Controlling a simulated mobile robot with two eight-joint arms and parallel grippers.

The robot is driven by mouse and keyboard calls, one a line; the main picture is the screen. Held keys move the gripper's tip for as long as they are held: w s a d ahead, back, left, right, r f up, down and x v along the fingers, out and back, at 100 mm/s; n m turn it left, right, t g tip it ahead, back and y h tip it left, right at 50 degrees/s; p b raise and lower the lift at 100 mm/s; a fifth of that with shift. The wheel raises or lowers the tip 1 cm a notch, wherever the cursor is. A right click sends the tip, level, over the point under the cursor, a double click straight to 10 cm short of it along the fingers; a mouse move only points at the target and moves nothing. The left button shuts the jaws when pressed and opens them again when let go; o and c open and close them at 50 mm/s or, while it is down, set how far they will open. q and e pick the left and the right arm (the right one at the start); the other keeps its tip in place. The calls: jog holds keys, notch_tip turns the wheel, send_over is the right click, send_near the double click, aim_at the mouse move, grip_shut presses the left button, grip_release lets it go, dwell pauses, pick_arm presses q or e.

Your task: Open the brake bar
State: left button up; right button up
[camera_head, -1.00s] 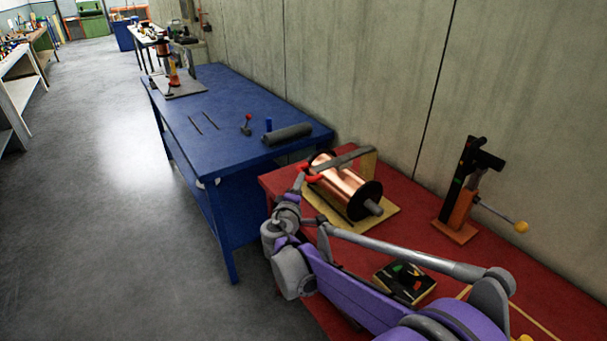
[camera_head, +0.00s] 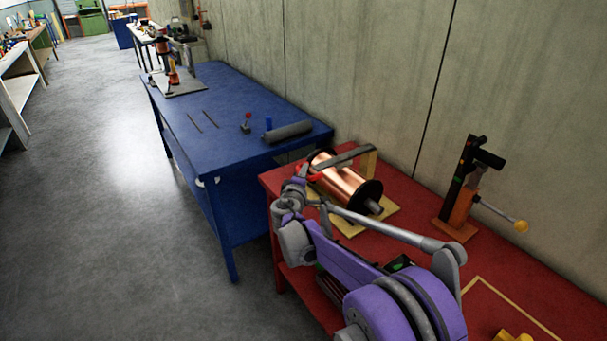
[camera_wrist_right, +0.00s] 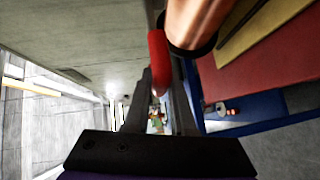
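The brake bar (camera_head: 345,157) is a flat grey bar lying across the top of a copper wire spool (camera_head: 345,184). It runs from a yellow post at the back to a red handle at the aisle side. My right gripper (camera_head: 303,171) is at this handle end. In the right wrist view the red handle (camera_wrist_right: 158,55) stands between the two dark fingers (camera_wrist_right: 160,85) and seems to fill the gap at their tips. The spool's copper also shows close by (camera_wrist_right: 195,20). My left gripper is not in view.
The spool sits on a yellow base on a red table (camera_head: 410,235). An orange and black stand (camera_head: 463,195) with a yellow-knobbed lever is at right. A blue table (camera_head: 235,110) with a dark roller (camera_head: 287,133) lies beyond. A concrete wall runs behind; the aisle floor is clear.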

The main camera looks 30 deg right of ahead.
grip_shut()
dwell(1.0)
